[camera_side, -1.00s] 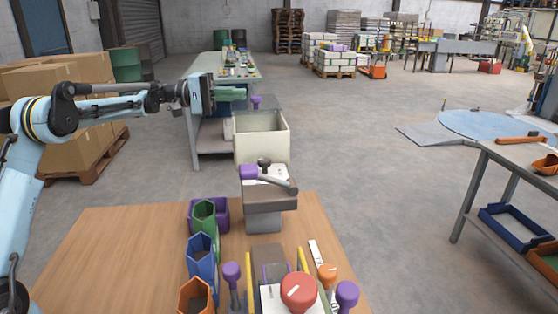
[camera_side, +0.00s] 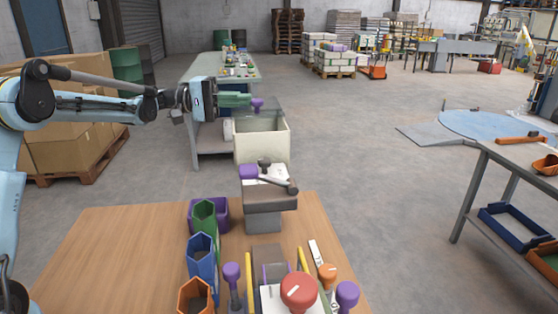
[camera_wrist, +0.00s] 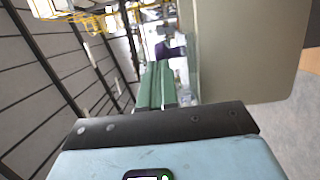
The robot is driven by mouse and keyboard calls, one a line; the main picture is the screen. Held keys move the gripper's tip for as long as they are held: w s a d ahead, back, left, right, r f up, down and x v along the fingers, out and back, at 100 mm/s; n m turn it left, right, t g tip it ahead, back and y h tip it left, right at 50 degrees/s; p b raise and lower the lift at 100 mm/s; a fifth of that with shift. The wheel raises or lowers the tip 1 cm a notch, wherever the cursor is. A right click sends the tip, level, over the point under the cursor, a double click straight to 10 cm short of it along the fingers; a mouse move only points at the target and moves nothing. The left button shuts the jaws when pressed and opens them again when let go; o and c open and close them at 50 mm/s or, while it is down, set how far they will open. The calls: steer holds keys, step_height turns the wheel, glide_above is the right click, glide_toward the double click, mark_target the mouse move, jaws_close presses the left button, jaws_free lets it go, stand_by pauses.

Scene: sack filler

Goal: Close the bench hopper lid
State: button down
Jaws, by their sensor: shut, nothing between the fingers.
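The bench hopper is a cream box (camera_side: 262,148) standing beyond the near wooden bench, open at the top. Its grey lid (camera_side: 272,113) shows at the far rim, raised off the opening, with a purple knob (camera_side: 257,105) on it. My gripper (camera_side: 250,99) comes in from the left with its green fingers shut and empty. The fingertips are right beside the knob; whether they touch it I cannot tell. In the wrist view the green fingers (camera_wrist: 155,80) point toward the purple knob (camera_wrist: 168,50), with the cream hopper wall (camera_wrist: 245,55) on the right.
A grey block with a black lever (camera_side: 265,195) stands in front of the hopper. The wooden bench (camera_side: 120,250) holds several coloured bins and knobs. A long green-topped table (camera_side: 205,66) is behind my gripper. The floor right of the hopper is clear.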

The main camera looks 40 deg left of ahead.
steer(key=s+d, duration=0.5)
steer(key=shift+s+d, duration=0.35)
steer(key=shift+d, duration=0.05)
steer(key=shift+a, duration=0.1)
